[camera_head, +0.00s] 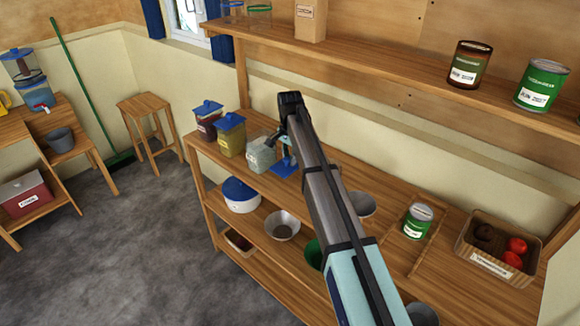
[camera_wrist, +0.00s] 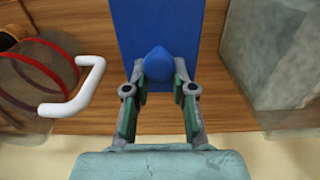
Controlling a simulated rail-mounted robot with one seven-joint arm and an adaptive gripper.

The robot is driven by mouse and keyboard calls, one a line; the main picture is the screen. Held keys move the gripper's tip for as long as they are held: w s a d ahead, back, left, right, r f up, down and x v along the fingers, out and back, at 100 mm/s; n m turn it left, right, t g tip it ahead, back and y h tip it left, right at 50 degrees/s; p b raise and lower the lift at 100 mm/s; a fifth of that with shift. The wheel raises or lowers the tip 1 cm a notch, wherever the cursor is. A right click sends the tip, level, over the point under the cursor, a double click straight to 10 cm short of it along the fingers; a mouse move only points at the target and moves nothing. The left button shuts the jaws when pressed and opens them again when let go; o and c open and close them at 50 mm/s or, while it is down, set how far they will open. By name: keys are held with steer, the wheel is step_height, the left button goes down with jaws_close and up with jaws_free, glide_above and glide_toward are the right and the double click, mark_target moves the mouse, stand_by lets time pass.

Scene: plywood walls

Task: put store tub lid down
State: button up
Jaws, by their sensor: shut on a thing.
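My gripper (camera_wrist: 158,80) is shut on the round knob of the blue store tub lid (camera_wrist: 158,25). In the head view my gripper (camera_head: 284,140) is partly hidden by my arm, and the lid (camera_head: 285,169) shows below it, low over the wooden shelf. Whether the lid touches the shelf cannot be told. The lidless store tub (camera_head: 261,154), clear with pale contents, stands just left of the lid. In the wrist view a greyish see-through tub wall (camera_wrist: 275,50) is close on the right.
Two tubs with blue lids, one yellow (camera_head: 231,138) and one dark red (camera_head: 208,122), stand farther left on the shelf. A clear vessel with a red band (camera_wrist: 35,75) and a white handle (camera_wrist: 78,92) is near the lid. A grey bowl (camera_head: 361,204) sits to the right.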

mark_target(290, 169)
steer(key=shift+f+p, duration=0.65)
steer(key=shift+f, duration=2.05)
steer(key=shift+f, duration=0.15)
steer(key=o, duration=0.9)
steer(key=shift+o, duration=0.2)
step_height(290, 169, up, 12)
steer(key=b, duration=0.3)
steer(key=shift+r, duration=0.2)
